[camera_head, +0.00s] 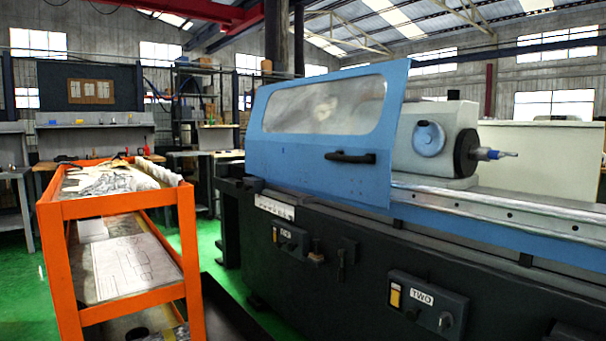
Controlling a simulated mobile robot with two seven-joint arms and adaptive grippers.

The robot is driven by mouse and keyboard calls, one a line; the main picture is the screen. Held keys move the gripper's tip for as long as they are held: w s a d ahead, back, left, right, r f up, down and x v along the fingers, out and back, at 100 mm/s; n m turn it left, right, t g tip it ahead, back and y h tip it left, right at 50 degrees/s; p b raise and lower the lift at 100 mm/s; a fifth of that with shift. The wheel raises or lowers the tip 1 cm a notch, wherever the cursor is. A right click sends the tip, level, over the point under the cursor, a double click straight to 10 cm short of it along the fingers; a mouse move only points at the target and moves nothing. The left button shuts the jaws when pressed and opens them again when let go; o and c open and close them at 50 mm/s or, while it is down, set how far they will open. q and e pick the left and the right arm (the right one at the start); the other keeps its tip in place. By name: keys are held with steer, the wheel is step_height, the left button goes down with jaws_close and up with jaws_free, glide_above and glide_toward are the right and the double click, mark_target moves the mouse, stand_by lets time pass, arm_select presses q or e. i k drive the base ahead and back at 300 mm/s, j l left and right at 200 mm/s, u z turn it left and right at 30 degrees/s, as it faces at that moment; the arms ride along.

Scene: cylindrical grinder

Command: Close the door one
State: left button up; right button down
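The cylindrical grinder (380,270) fills the right half of the view. Its blue sliding door (320,160) has a long window and a black handle (351,157) near its lower right. The door covers the left part of the machine. To the right of its edge the work area is open and shows a grey headstock (440,140) with a blue-tipped spindle. A control box on the left front has a label that appears to read ONE (285,234). Another box is labelled TWO (422,298). Neither of my grippers is in view.
An orange cart (120,208) with papers and tools on top stands at the left front, close to the grinder's left end. Workbenches stand behind it. Green floor (30,295) shows at the far left and in the narrow gap between cart and machine.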

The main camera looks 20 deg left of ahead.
mark_target(321, 116)
steer(key=i+l+u, duration=0.15)
steer(key=u, duration=0.3)
steer(key=i+l+u, duration=0.25)
steer(key=u, duration=0.15)
steer(key=i+l+u, duration=0.25)
steer(key=u, duration=0.2)
